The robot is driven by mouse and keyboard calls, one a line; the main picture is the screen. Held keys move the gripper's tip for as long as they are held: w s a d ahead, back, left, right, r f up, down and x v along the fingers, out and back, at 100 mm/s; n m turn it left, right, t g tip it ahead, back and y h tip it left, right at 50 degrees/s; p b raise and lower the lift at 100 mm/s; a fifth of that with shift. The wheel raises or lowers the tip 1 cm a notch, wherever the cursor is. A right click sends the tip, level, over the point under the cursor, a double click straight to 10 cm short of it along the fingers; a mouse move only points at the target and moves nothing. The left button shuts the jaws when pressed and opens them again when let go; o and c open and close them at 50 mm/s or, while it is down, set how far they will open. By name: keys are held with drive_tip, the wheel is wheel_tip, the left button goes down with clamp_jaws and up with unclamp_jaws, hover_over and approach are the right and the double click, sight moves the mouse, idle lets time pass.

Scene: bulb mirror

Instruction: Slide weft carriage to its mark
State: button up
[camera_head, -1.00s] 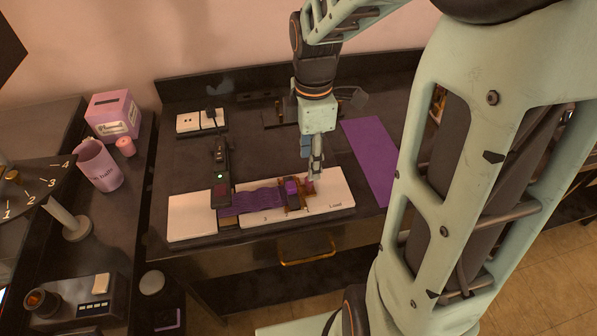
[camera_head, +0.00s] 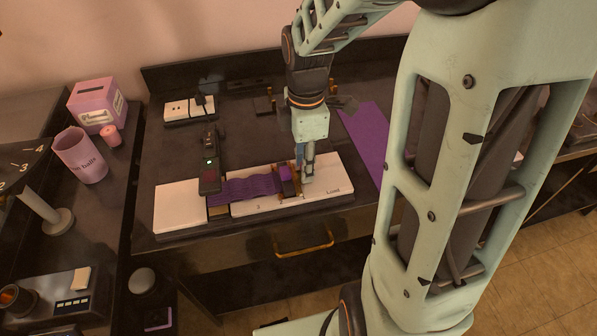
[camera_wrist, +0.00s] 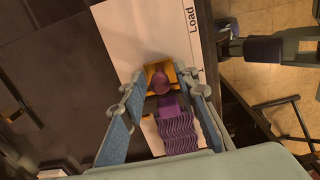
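The weft carriage (camera_head: 289,181) is a brass-coloured piece with a purple block, sitting on a white track board (camera_head: 332,178) at the end of a wavy purple cloth (camera_head: 245,188). In the wrist view its brass part (camera_wrist: 158,70) carries a round purple knob (camera_wrist: 161,83), with the purple block (camera_wrist: 170,104) and cloth (camera_wrist: 180,134) nearer the camera. My gripper (camera_head: 307,180) is low at the carriage's right end. In the wrist view its fingers (camera_wrist: 163,88) are apart on either side of the knob and block. Whether either finger touches is unclear. The board reads "Load" at the right.
A black device with a green light (camera_head: 209,162) stands at the cloth's left end. A purple mat (camera_head: 364,135) lies behind right. A brass drawer handle (camera_head: 304,245) is at the bench front. A pink cup (camera_head: 80,155) and pink box (camera_head: 97,104) stand left.

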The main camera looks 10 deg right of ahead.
sight(282, 170)
clamp_jaws()
drive_tip(key=shift+a, duration=2.5)
drive_tip(key=shift+o, duration=2.4)
unclamp_jaws()
wheel_tip(282, 170, up, 7)
drive_tip(key=p, duration=0.6)
drive_tip(key=shift+r+p, duration=0.1)
drive_tip(key=shift+p, duration=0.2)
